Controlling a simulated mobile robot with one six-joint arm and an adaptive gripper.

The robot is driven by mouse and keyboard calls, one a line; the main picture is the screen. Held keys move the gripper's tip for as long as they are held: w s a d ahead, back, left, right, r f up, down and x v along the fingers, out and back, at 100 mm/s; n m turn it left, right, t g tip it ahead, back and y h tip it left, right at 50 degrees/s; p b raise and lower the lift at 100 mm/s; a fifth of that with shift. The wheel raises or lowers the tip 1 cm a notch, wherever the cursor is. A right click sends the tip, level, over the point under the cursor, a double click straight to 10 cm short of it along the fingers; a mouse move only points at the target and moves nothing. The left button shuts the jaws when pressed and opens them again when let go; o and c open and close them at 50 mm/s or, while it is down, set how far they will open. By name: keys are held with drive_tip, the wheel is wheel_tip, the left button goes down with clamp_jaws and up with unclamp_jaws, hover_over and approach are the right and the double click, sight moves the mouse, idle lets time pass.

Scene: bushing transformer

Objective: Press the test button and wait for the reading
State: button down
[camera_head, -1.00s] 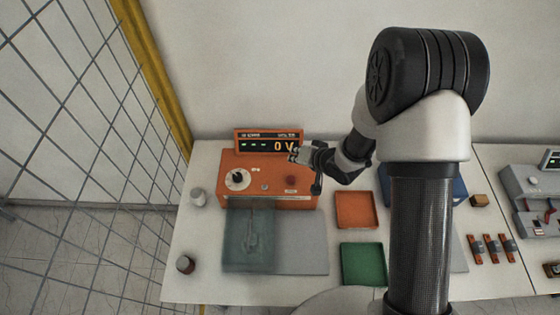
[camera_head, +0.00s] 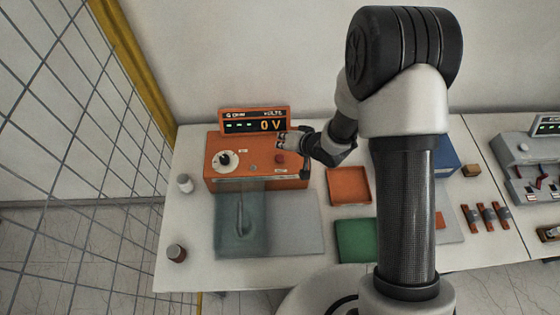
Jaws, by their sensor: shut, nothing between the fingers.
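The orange tester (camera_head: 240,177) stands at the back of the white table. Its display (camera_head: 255,124) reads 0 V on the right, with green dashes on the left. A black-and-white knob (camera_head: 225,160) is on its top at left, a small grey button (camera_head: 253,167) near the middle and a red button (camera_head: 279,159) at right. Which one is the test button I cannot read. My gripper (camera_head: 281,139) is shut and empty, just behind the red button and in front of the display. Whether it touches the tester I cannot tell.
A clear cover (camera_head: 241,222) lies over a grey plate (camera_head: 295,222) before the tester. An orange tray (camera_head: 348,187) and a green tray (camera_head: 355,240) are to the right. A wire fence (camera_head: 75,120) bounds the left side.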

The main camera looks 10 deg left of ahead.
sight(283, 157)
drive_tip(key=shift+f+b, duration=1.2)
drive_tip(key=shift+f, duration=0.85)
drive_tip(key=shift+f, duration=0.15)
drive_tip(key=shift+f+b, duration=0.25)
drive_tip(key=shift+b, duration=0.05)
drive_tip(key=shift+f+b, duration=0.4)
drive_tip(key=shift+f, duration=0.15)
idle(0.5)
drive_tip(key=shift+r+p, duration=0.8)
drive_tip(key=shift+r, duration=0.2)
wheel_tip(283, 157, up, 5)
drive_tip(key=p, duration=0.4)
